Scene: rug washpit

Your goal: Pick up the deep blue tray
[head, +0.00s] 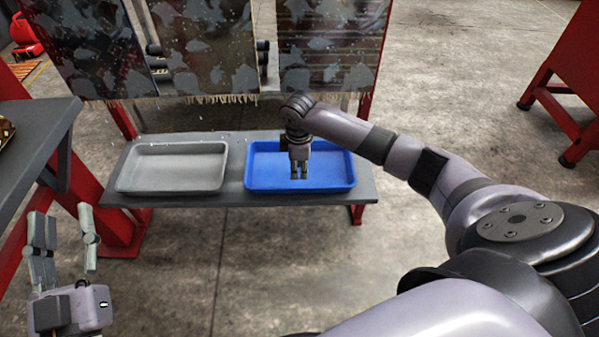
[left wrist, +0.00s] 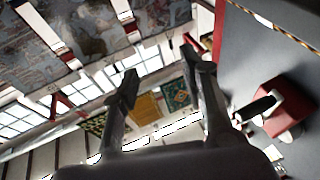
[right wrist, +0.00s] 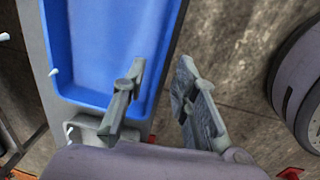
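The deep blue tray (head: 262,170) is on a low grey bench, right of a grey tray (head: 150,170). Its blue inside and one rim also show large in the right wrist view (right wrist: 100,45). My right gripper (head: 299,174) points down over the blue tray near its front rim. In the right wrist view its fingers (right wrist: 165,95) are apart, one over the tray and the other over the floor beyond the rim. I see no grip on the tray. My left gripper (head: 63,225) is raised at lower left, open and empty, also in the left wrist view (left wrist: 160,85).
The low bench (head: 250,197) has red legs. Speckled rugs (head: 330,40) hang behind it. A dark table (head: 40,135) with red legs stands close at left. A red frame (head: 575,75) is at upper right. Open concrete floor lies in front of the bench.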

